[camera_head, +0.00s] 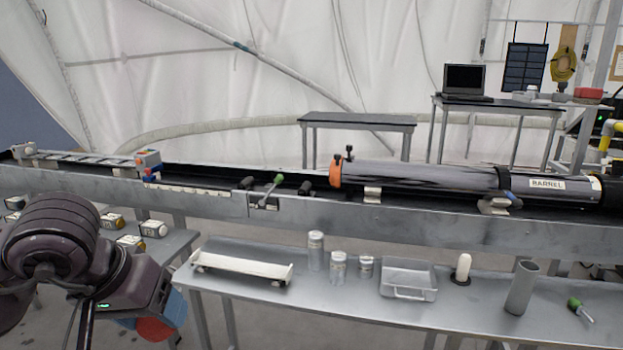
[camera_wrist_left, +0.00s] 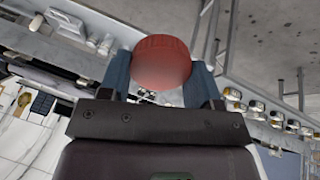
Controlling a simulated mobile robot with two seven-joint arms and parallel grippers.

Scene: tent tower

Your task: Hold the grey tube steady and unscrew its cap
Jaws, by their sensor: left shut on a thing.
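My left gripper (camera_head: 152,318) is at the lower left in the head view, off the near edge of the bench. Its blue fingers are shut on a round red cap (camera_head: 155,329). In the left wrist view the red cap (camera_wrist_left: 163,62) has a ribbed rim and sits between the fingertips. A grey tube (camera_head: 521,289) stands upright on the right part of the bench, well apart from my left gripper. No cap shows on its top. My right gripper is not in view.
The metal bench (camera_head: 400,312) holds a white cradle (camera_head: 242,265), clear jars (camera_head: 338,267), a clear tray (camera_head: 408,279), a white-tipped piece (camera_head: 462,268) and a green-handled tool (camera_head: 579,309). Behind it, a long rail (camera_head: 420,212) carries a dark barrel (camera_head: 430,176) with an orange end.

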